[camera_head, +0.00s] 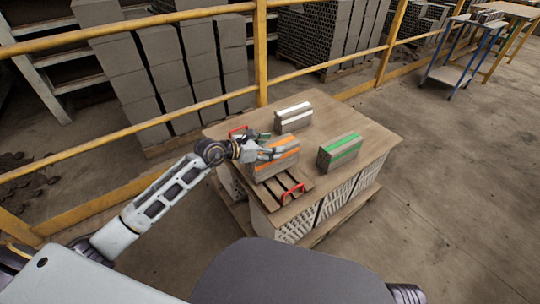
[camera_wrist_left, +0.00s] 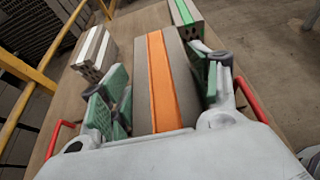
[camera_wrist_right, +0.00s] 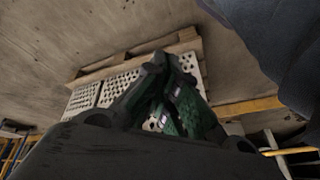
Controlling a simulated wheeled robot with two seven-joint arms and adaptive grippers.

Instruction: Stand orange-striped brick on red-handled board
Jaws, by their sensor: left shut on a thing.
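The orange-striped brick (camera_head: 276,165) is grey with an orange band along its top. My left gripper (camera_head: 270,152) is shut on it, with a green-padded finger on each side in the left wrist view (camera_wrist_left: 160,95). The brick is upright, over the slatted wooden board (camera_head: 297,194) on the table. I cannot tell whether its underside touches the slats. The board's red handles (camera_head: 292,193) show at both ends, and also in the left wrist view (camera_wrist_left: 252,98). My right gripper (camera_wrist_right: 165,75) shows only in the right wrist view, empty, its fingertips close together.
On the table (camera_head: 365,135), a white-striped brick (camera_head: 294,117) stands behind the board and a green-striped brick (camera_head: 340,151) to its right. A yellow railing (camera_head: 261,60) runs behind. The table's right corner is clear.

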